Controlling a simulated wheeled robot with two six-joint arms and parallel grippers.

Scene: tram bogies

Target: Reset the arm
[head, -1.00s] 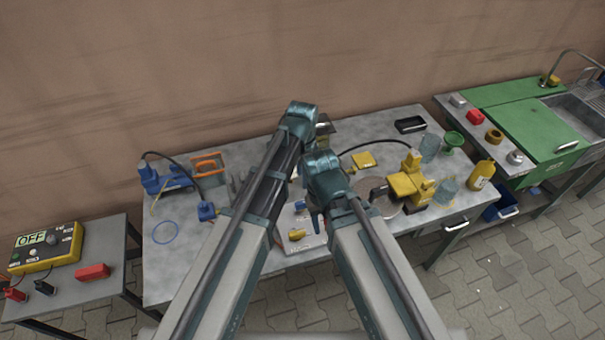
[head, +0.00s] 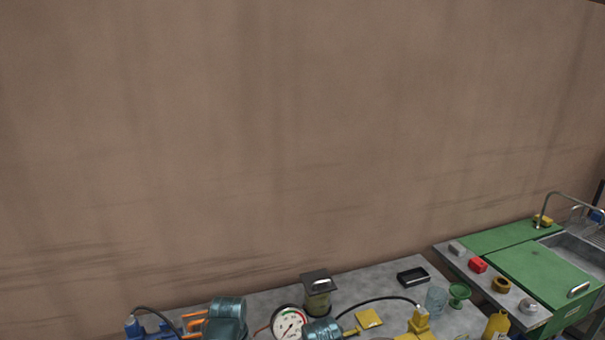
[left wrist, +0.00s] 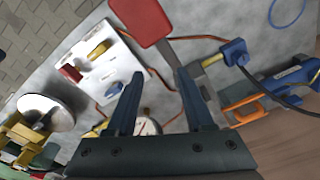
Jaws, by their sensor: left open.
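My left gripper (left wrist: 157,95) is open in the left wrist view, its two dark blue fingers apart with nothing between the tips. A white panel (left wrist: 105,72) with red, yellow and blue parts lies left of the fingers. A red flat piece (left wrist: 142,20) lies beyond the fingertips. In the head view only teal joints of my two arms show at the bottom edge. My left gripper is out of that view, and my right gripper shows in neither view.
A green sink unit (head: 545,272) stands at right. The wall above is bare.

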